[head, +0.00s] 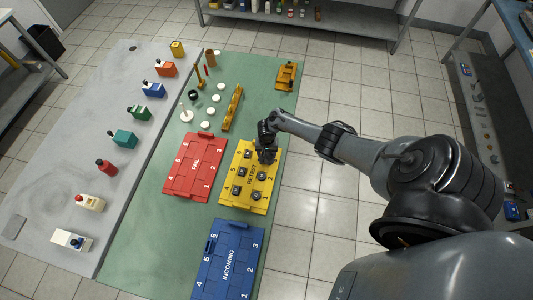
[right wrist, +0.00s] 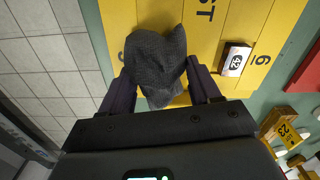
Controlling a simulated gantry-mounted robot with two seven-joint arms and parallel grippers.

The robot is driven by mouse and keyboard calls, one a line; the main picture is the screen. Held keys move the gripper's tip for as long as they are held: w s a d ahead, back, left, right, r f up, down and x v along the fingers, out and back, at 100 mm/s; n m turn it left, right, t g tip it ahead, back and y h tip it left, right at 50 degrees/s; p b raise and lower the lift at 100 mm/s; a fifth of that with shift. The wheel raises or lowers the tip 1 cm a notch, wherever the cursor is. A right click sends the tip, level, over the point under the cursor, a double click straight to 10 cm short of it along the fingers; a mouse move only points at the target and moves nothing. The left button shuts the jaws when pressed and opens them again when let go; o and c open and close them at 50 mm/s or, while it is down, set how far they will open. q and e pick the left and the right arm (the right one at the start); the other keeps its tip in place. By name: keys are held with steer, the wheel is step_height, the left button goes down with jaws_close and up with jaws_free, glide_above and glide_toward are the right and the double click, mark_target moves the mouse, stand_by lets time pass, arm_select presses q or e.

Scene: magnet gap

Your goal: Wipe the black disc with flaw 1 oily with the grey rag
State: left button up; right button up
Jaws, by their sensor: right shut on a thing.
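My right gripper (head: 266,153) is over the far right part of the yellow RETEST tray (head: 231,197). In the right wrist view its fingers (right wrist: 162,88) are shut on the dark grey rag (right wrist: 156,55), which bunches up between them and hangs over the yellow surface. Several small dark pieces, such as one at the tray's front (head: 257,196), sit in the tray's numbered places. One piece with a dark round face and white marking (right wrist: 236,60) lies beside the rag near the number 6. I cannot tell which is the oily disc. The rag may hide something under it. My left gripper is not in view.
A red FAIL tray (head: 180,182) lies left of the yellow tray and a blue INCOMING tray (head: 215,285) lies in front. Several white discs (head: 204,113) and a yellow rack (head: 233,108) are farther back. Coloured items stand along the grey left surface.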

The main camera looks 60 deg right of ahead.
steer(key=shift+s, duration=0.1)
steer(key=shift+s+a+r+p, duration=0.15)
steer(key=shift+s+a+p, duration=0.15)
steer(key=shift+a+p, duration=0.4)
steer(key=shift+s+a+p, duration=0.3)
steer(key=shift+a+p, duration=0.25)
steer(key=shift+a, duration=0.05)
steer(key=shift+w+d, duration=0.1)
steer(key=shift+w+d+b, duration=0.25)
steer(key=shift+d+b, duration=0.2)
steer(key=shift+d, duration=0.15)
